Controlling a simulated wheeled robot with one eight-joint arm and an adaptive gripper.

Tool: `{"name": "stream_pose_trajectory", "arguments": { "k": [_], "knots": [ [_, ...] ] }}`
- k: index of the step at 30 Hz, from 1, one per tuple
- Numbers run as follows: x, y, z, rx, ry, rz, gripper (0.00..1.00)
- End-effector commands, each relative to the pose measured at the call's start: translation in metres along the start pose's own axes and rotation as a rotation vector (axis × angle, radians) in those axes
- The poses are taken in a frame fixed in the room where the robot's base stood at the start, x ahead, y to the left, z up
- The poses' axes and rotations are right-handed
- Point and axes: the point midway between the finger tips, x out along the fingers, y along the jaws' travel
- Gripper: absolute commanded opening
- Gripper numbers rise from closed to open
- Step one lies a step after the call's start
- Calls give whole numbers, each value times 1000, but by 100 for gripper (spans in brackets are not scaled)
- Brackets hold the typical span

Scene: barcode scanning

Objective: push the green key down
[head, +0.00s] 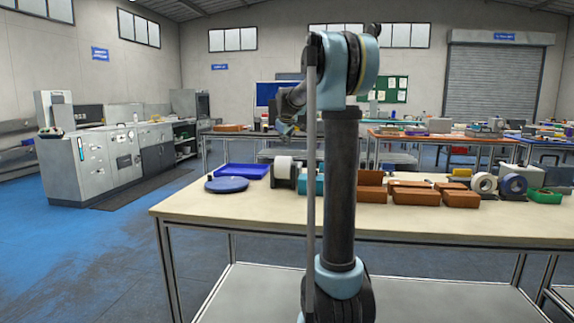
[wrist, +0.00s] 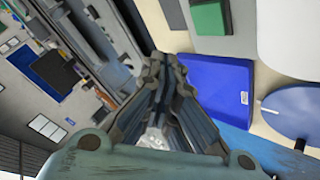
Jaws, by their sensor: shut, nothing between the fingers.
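My gripper (wrist: 165,68) is shut and empty, its fingers meeting in the middle of the wrist view. In the head view my gripper (head: 288,128) hangs above the far part of the near table, partly behind my arm. A small green block (wrist: 210,17) with a dark edge shows at the top of the wrist view, up and right of the fingertips and apart from them. I cannot tell whether it is the green key. No green key can be made out in the head view, where my arm hides part of the table.
On the near table (head: 230,221) are a blue tray (head: 243,171), a blue round disc (head: 226,185), a white roll (head: 284,168), several brown boxes (head: 415,195) and tape rolls (head: 484,183). The tray also shows in the wrist view (wrist: 218,85). The table's front left is clear.

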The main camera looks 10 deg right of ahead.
Motion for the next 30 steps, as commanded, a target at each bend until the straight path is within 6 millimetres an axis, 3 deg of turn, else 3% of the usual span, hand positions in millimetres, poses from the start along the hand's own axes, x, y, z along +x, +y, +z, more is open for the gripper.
{"name": "stream_pose_trajectory", "arguments": {
  "k": [15, 30],
  "knots": [
    [36, -26, 27, 0, 0, 0, 0],
    [40, -29, 29, 0, 0, 0, 0]
  ]
}}
